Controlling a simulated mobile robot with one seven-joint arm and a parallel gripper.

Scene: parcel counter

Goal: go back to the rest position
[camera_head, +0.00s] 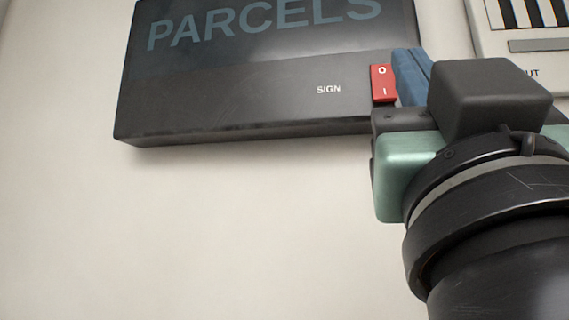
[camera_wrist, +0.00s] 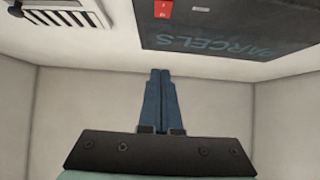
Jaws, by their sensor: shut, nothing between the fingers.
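My gripper (camera_head: 405,62) is in front of the wall at the right of the head view, its blue fingers just right of the red switch (camera_head: 382,83). In the wrist view my gripper (camera_wrist: 160,72) shows its two blue fingers together, with nothing between them. The red switch also shows in the wrist view (camera_wrist: 163,9), above the fingertips and apart from them. It sits on the dark sign box (camera_head: 230,105), which reads PARCELS and SIGN. In the wrist view the sign box (camera_wrist: 215,28) appears upside down and unlit.
A white panel (camera_head: 515,45) with dark slats is on the wall right of the sign. It also shows at the top left of the wrist view (camera_wrist: 60,12). The pale wall (camera_head: 200,240) below the sign is bare.

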